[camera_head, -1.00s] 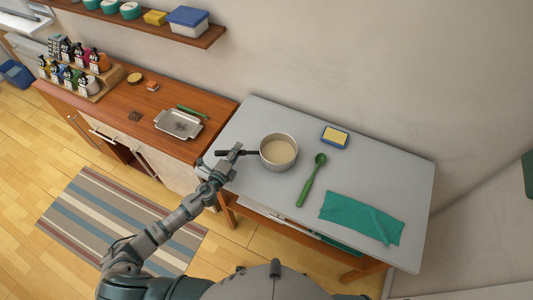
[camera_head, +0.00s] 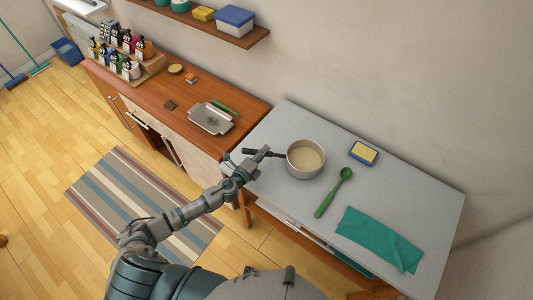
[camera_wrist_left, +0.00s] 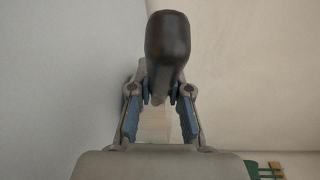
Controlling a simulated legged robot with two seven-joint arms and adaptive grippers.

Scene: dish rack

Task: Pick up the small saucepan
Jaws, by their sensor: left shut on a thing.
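The small saucepan (camera_head: 306,158) is a light metal pan with a cream-coloured inside and a dark handle pointing left. It is upright on or just above the grey table (camera_head: 400,180); I cannot tell which. My left gripper (camera_head: 262,154) is at the handle, left of the pan body, and is shut on it. In the left wrist view the dark handle (camera_wrist_left: 168,45) stands between the two fingers of the gripper (camera_wrist_left: 160,105), its rounded end towards the camera. The pan body is hidden there. My right gripper is not in view.
A green spoon (camera_head: 334,192) lies right of the pan, with a yellow sponge in a blue dish (camera_head: 364,153) behind. A teal cloth (camera_head: 378,238) lies at the front right. A metal tray (camera_head: 211,118) and bottle rack (camera_head: 128,60) stand on the wooden counter (camera_head: 180,92).

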